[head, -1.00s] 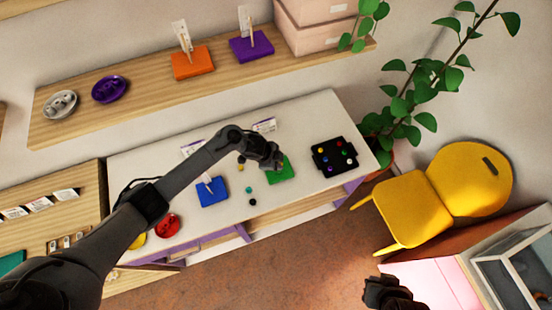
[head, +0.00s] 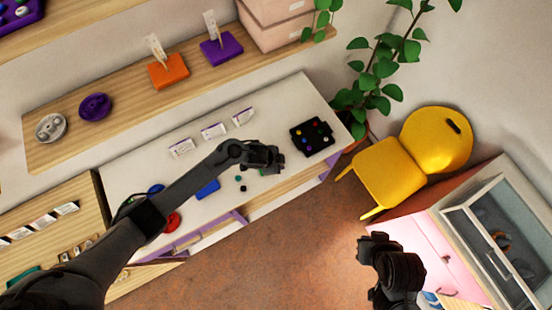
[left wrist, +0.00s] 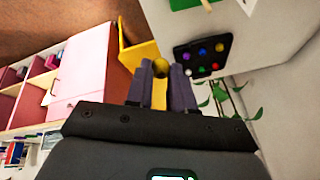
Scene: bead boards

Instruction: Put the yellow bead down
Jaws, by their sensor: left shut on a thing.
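My left gripper (left wrist: 160,80) is shut on the yellow bead (left wrist: 160,67), which shows between its fingertips in the left wrist view. In the head view my left gripper (head: 279,160) is over the white table, left of the black bead tray (head: 325,145); the bead is too hidden to make out there. The tray also shows in the left wrist view (left wrist: 183,55) with several coloured beads in it. A green board (left wrist: 184,4) shows at that view's top edge. A blue board (head: 208,189) lies left of my left gripper. My right gripper (head: 368,245) is over the floor; its jaws are unclear.
A red dish (head: 173,221) is near my left forearm. Cards stand along the back. A yellow chair (head: 390,170) and plant (head: 378,92) are at the right.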

